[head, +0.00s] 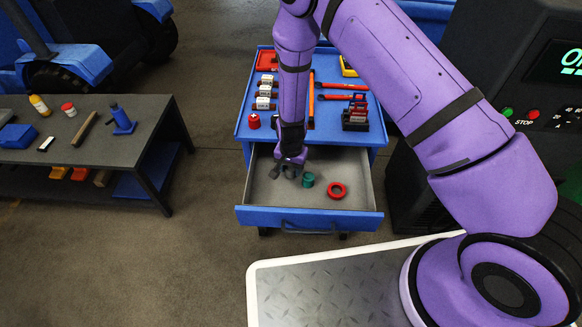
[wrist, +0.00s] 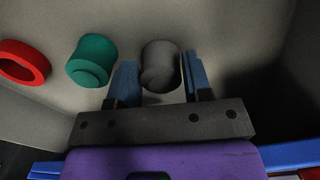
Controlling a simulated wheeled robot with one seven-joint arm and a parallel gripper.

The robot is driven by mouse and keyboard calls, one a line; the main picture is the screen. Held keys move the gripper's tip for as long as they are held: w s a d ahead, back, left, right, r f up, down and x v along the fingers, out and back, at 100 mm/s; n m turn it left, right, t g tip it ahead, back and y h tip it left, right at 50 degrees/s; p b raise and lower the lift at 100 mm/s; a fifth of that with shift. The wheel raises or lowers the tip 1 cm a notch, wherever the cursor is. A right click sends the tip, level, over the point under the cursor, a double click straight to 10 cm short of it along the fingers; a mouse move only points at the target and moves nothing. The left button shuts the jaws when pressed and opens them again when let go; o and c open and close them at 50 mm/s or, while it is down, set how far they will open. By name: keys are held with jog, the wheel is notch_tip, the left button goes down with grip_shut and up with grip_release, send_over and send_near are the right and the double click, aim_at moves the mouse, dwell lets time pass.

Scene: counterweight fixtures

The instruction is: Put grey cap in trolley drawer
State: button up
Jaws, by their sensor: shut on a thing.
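The grey cap (wrist: 160,62) is a short dark grey cylinder between the two blue-grey fingers of my gripper (wrist: 160,82) in the wrist view. My gripper (head: 288,169) is shut on it, inside the open trolley drawer (head: 308,217). The cap is low in the drawer; I cannot tell whether it touches the drawer floor. In the head view the cap is hard to make out from the dark fingers. The drawer is blue-fronted with a pale grey inside and is pulled well out.
A green cap (head: 308,179) and a red ring (head: 337,190) lie in the drawer to the right of my gripper. The blue trolley top (head: 325,131) holds several tools and parts. A dark bench (head: 135,148) stands at left, and a machine with a STOP button (head: 506,112) at right.

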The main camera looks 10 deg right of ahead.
jog(key=o, duration=0.4)
jog(key=d+r+n+t+y, duration=0.1)
jog(key=d+r, duration=0.1)
jog(key=r, duration=1.3)
jog(key=d+r, duration=0.3)
jog(key=r, duration=1.2)
jog(key=s+d+r+n+t, duration=0.1)
jog(key=s+d+r, duration=0.2)
jog(key=r, duration=0.4)
jog(key=s+d+r+n, duration=0.1)
jog(key=s+d+r, duration=0.15)
jog(key=r, duration=0.45)
jog(key=s+d+r+t, duration=0.1)
jog(key=s+d+r, duration=0.3)
jog(key=s, duration=0.3)
jog(key=s+d+r+n+t, duration=0.1)
jog(key=s+d+r, duration=0.2)
jog(key=s, duration=0.5)
jog(key=s+d+r+n+t+h, duration=0.1)
jog(key=s+d+r, duration=0.3)
jog(key=s, duration=0.3)
jog(key=shift+s+d+r, duration=0.1)
jog(key=shift+d+r, duration=0.1)
jog(key=shift+r, duration=0.25)
jog(key=shift+s+d+r, duration=0.1)
jog(key=shift+d+r, duration=0.05)
jog(key=shift+r, duration=0.25)
jog(key=shift+w, duration=0.1)
